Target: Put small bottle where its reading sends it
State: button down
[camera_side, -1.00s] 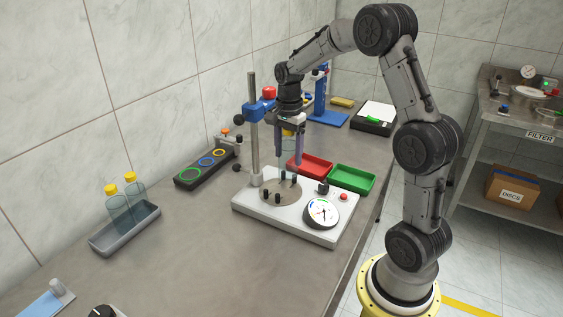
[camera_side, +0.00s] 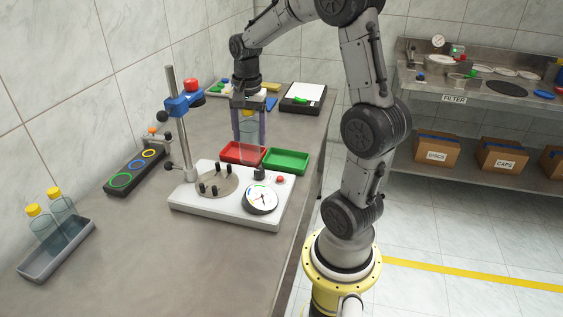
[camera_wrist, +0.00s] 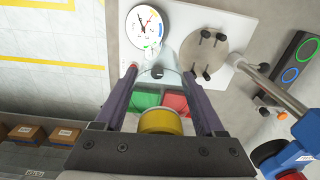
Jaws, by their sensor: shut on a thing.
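My gripper (camera_side: 249,142) is shut on a clear small bottle (camera_side: 248,122) with a yellow cap (camera_wrist: 160,121), held upright in the air between the two fingers. In the side view it hangs behind the white tester (camera_side: 225,210), in line with the red tray (camera_side: 228,158) and the green tray (camera_side: 286,166). Its height above the trays is hard to judge. The tester's round dial (camera_side: 261,199) has coloured arcs and a dark needle; its reading is too small to make out. The tester's round plate (camera_wrist: 213,48) with several black pegs is empty.
A blue-clamped post (camera_side: 175,120) with a red knob rises at the tester's left. A black board (camera_side: 137,172) with green, blue and yellow rings lies left. A grey tray (camera_side: 55,255) holds two yellow-capped bottles.

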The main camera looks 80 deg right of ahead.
jog(key=s+d+f+m, duration=0.3)
jog(key=s+d, duration=0.5)
jog(key=d, duration=0.3)
jog(key=shift+w+d+f, duration=1.15)
jog(key=shift+d+f, duration=0.7)
jog(key=shift+f, duration=0.3)
jog(key=shift+w+d+f, duration=1.2)
jog(key=shift+d+f, duration=0.7)
jog(key=shift+f, duration=0.2)
jog(key=shift+w+d+f, duration=1.15)
jog(key=shift+d+f, duration=0.7)
jog(key=shift+f, duration=0.3)
jog(key=shift+f, duration=0.1)
grip_release()
jog(key=shift+f, duration=0.1)
